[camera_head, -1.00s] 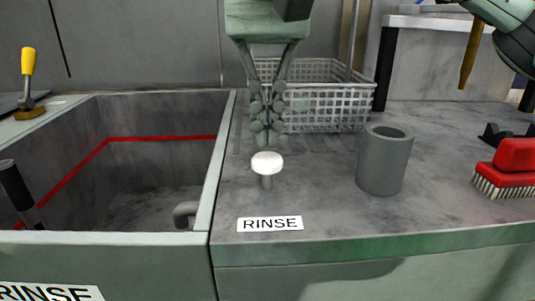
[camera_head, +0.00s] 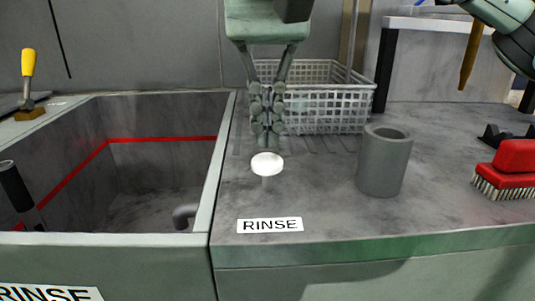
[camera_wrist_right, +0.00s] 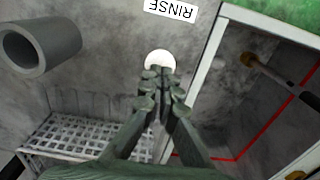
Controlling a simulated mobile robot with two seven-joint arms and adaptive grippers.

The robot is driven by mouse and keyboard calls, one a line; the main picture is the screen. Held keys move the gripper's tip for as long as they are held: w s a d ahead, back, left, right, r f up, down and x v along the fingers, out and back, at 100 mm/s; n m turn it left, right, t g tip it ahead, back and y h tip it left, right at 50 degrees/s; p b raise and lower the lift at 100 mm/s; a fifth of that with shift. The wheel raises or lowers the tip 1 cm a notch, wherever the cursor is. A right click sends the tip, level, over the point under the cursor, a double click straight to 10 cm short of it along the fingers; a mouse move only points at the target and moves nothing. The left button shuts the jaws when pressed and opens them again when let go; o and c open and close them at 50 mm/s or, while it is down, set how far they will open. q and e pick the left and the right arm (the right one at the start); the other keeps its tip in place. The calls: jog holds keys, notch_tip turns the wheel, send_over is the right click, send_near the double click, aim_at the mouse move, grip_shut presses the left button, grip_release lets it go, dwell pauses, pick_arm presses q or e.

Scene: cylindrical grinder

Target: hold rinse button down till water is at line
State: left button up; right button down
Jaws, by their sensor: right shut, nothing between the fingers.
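The white round rinse button (camera_head: 267,164) stands on a short stem on the grey counter, behind the RINSE label (camera_head: 269,225). My right gripper (camera_head: 267,143) is shut and empty, pointing down just behind the button. In the right wrist view its fingertips (camera_wrist_right: 160,88) overlap the near edge of the button (camera_wrist_right: 160,60); I cannot tell whether they touch it. The sink basin (camera_head: 150,185) is at the left, with a red line (camera_head: 165,138) around its inner walls. Its floor shows below the line, and I can make out no water surface. My left gripper is not in view.
A grey cup-like cylinder (camera_head: 384,160) stands right of the button. A white wire basket (camera_head: 325,105) is behind the gripper. A red brush (camera_head: 510,165) lies at the far right. A yellow-handled lever (camera_head: 29,70) is at the back left. The counter front is clear.

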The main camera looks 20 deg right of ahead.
aim_at(267, 174)
jog(key=shift+f, duration=0.2)
jog(key=shift+f+b, duration=1)
jog(key=shift+f, duration=0.25)
dwell(6.5)
